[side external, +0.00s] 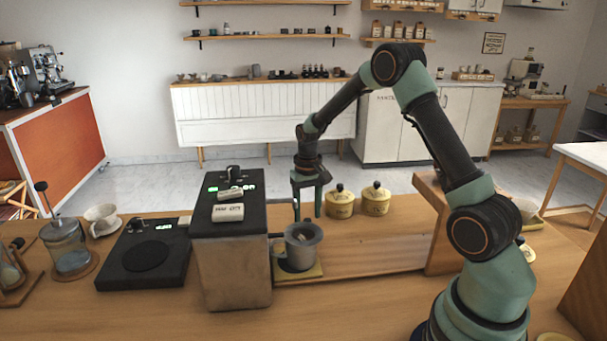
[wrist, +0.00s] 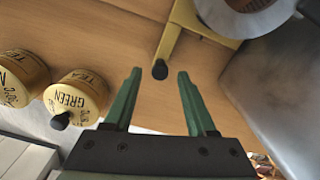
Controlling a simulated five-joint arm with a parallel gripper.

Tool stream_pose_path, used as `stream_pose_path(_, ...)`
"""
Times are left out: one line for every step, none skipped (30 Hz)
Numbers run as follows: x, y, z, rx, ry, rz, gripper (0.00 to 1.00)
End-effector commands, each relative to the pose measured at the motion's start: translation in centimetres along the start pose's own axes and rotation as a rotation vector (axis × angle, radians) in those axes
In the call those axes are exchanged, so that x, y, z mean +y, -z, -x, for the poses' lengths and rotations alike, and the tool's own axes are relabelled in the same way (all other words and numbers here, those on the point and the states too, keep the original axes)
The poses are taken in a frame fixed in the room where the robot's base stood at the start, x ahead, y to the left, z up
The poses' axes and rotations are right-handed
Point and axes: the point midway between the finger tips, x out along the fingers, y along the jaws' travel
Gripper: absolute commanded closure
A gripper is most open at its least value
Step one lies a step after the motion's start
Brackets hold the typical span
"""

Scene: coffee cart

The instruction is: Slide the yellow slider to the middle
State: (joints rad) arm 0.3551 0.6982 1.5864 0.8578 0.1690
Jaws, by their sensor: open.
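The yellow slider (side external: 316,272) shows in the side view as a flat plate under a grey metal cup (side external: 303,250), at the left end of a wooden track, close beside the grey grinder box. In the wrist view the slider's yellow arm (wrist: 171,42) reaches out from the cup and ends in a black knob (wrist: 160,70). My gripper (side external: 307,216) is open and points down behind the cup. In the wrist view the knob appears between the two green fingertips of my gripper (wrist: 159,73); I cannot tell whether they touch it.
The grey grinder box (side external: 230,265) stands directly left of the cup. Two yellow canisters (side external: 340,205) (side external: 376,203) stand behind the track. The wooden track (side external: 370,250) is clear rightward up to a wooden block (side external: 440,230). A black scale (side external: 146,258) is farther left.

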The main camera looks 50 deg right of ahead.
Motion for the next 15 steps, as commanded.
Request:
stream_pose_path(0.0, -0.1, -0.8, -0.003, 0.0, 0.0, 0.43)
stream_pose_path(0.0, -0.1, -1.2, -0.003, -0.001, 0.0, 0.43)
stream_pose_path(0.0, -0.1, -1.7, -0.003, 0.0, 0.0, 0.43)
stream_pose_path(0.0, 0.0, -1.9, -0.002, 0.0, 0.0, 0.43)
stream_pose_path(0.0, 0.0, -2.2, -0.001, 0.0, 0.0, 0.43)
stream_pose_path(0.0, 0.0, -2.5, -0.001, 0.0, 0.0, 0.43)
stream_pose_path(0.0, 0.0, -2.7, -0.001, 0.0, 0.0, 0.43)
stream_pose_path(0.0, 0.0, -2.8, -0.001, 0.0, 0.0, 0.43)
stream_pose_path(0.0, 0.0, -2.9, 0.0, 0.0, 0.0, 0.43)
stream_pose_path(0.0, 0.0, -3.0, 0.001, 0.0, 0.0, 0.43)
stream_pose_path(0.0, 0.0, -3.0, 0.001, 0.0, 0.0, 0.43)
stream_pose_path(0.0, 0.0, -3.0, 0.001, 0.0, 0.0, 0.43)
stream_pose_path(0.0, 0.0, -3.0, 0.002, 0.0, 0.0, 0.43)
stream_pose_path(0.0, 0.0, -3.0, 0.002, 0.0, 0.0, 0.43)
stream_pose_path(0.0, 0.0, -3.0, 0.002, 0.0, 0.0, 0.43)
